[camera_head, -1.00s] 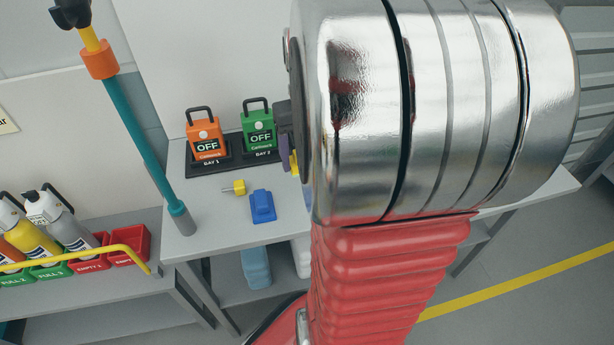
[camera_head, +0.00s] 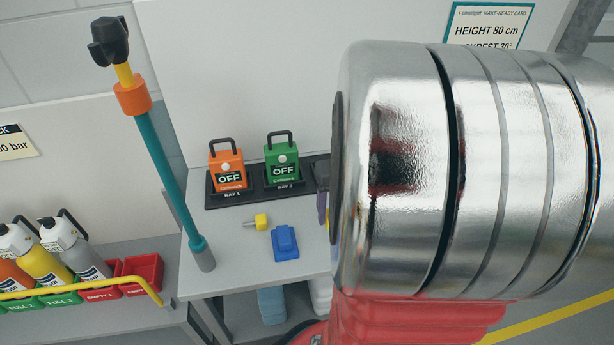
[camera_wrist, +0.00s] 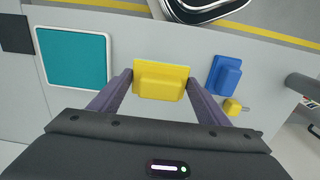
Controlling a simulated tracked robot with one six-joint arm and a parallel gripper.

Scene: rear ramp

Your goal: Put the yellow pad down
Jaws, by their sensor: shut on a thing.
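The yellow pad (camera_wrist: 161,80) is between the two fingertips of my gripper (camera_wrist: 158,82) in the wrist view. The purple-grey fingers touch its left and right ends, and the gripper is shut on it. Below it is the grey bench top (camera_wrist: 133,42); I cannot tell whether the pad touches it.
A blue pad (camera_wrist: 224,75) and a yellow-headed bolt (camera_wrist: 232,107) lie right of the gripper in the wrist view. A teal square (camera_wrist: 72,58) lies to its left. Orange (camera_head: 227,167) and green (camera_head: 282,161) units stand at the bench back. A teal pole (camera_head: 167,165) rises at its left.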

